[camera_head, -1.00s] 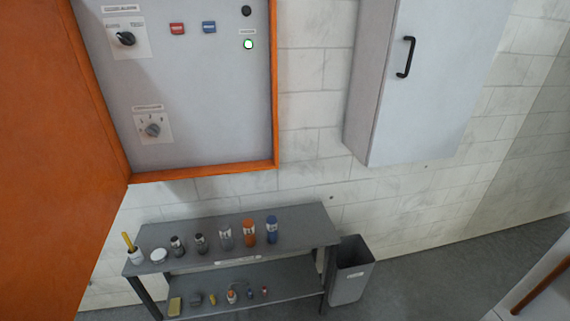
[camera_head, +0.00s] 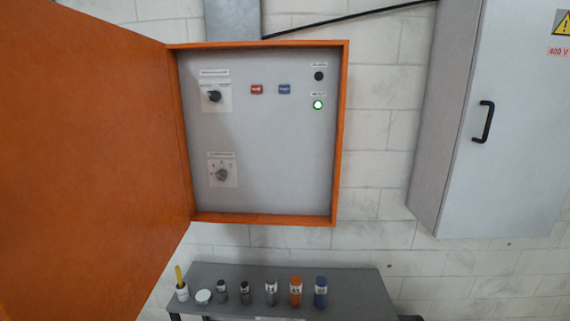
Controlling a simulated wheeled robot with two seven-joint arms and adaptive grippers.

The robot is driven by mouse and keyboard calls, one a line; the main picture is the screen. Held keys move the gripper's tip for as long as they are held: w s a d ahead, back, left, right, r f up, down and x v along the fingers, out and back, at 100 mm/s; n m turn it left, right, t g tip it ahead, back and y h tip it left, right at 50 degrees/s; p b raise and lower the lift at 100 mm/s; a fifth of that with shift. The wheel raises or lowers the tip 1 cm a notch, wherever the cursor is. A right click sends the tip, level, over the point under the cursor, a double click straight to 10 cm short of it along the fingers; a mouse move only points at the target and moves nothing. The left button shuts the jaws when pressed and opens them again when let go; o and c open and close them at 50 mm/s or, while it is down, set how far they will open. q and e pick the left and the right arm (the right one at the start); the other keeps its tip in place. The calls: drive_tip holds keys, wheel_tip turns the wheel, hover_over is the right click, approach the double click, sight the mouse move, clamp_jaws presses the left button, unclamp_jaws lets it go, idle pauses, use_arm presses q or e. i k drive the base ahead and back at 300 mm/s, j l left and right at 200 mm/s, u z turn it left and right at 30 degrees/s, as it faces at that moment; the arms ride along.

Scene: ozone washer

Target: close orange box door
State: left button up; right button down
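The orange box (camera_head: 340,150) hangs on the wall and its front is open. Its orange door (camera_head: 90,160) is swung out to the left on the left edge of the box and fills the left side of the view. Inside is a grey panel (camera_head: 270,165) with two rotary knobs, a red and a blue button, a black round part and a lit green lamp. Neither of my grippers shows in this view.
A grey cabinet (camera_head: 510,140) with a black handle (camera_head: 484,122) hangs on the wall to the right. Below the box is a grey table (camera_head: 350,290) with several small bottles and containers on it. A black cable (camera_head: 350,17) runs along the top.

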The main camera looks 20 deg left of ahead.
sight(94, 208)
drive_tip(key=j+u, duration=0.2)
drive_tip(key=j, duration=0.75)
drive_tip(key=j+u, duration=0.25)
drive_tip(key=j, duration=0.7)
